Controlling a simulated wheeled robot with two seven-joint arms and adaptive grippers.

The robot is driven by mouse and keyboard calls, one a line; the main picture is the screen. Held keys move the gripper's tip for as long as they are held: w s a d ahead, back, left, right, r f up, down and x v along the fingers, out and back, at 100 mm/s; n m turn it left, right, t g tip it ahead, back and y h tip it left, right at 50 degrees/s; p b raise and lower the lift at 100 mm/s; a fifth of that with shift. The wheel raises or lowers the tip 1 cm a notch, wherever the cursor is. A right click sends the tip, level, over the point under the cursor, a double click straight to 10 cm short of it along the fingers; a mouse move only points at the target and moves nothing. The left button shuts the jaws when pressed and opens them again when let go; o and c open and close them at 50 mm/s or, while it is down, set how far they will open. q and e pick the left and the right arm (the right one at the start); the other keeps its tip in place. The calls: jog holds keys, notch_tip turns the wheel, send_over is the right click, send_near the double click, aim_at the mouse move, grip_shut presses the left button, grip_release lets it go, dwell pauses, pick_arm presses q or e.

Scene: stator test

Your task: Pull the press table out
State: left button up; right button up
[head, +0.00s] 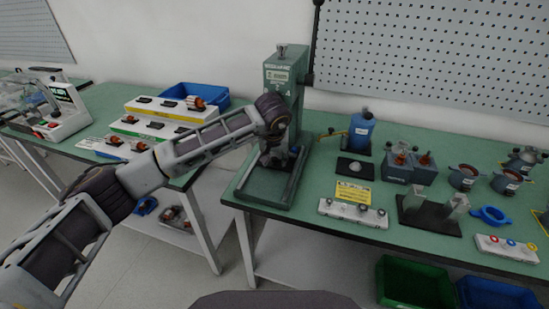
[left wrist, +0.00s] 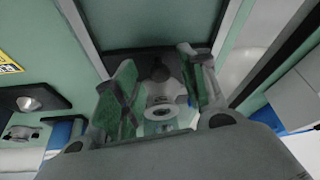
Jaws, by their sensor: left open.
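The green press (head: 284,75) stands at the back left corner of the right-hand workbench. Its low base with side rails (head: 293,184) extends toward the front of the bench. My left gripper (head: 274,158) is in front of the press column, low over the base. In the left wrist view my left gripper (left wrist: 155,65) has its two green-padded fingers apart. A grey part with a round ring (left wrist: 162,110) and a dark knob shows between them; I cannot tell whether they touch it. A dark plate (left wrist: 120,60) lies beyond the fingertips. In the head view my arm hides part of the press.
A left bench (head: 90,110) stands across a gap. A green bin (head: 413,283) is below.

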pick_arm(q)
jog(key=shift+w+f, duration=0.1)
jog(key=shift+f, duration=0.15)
pick_arm(e)
jog(key=shift+s+f, duration=0.1)
jog(key=shift+s, duration=0.25)
jog(key=shift+s, duration=0.1)
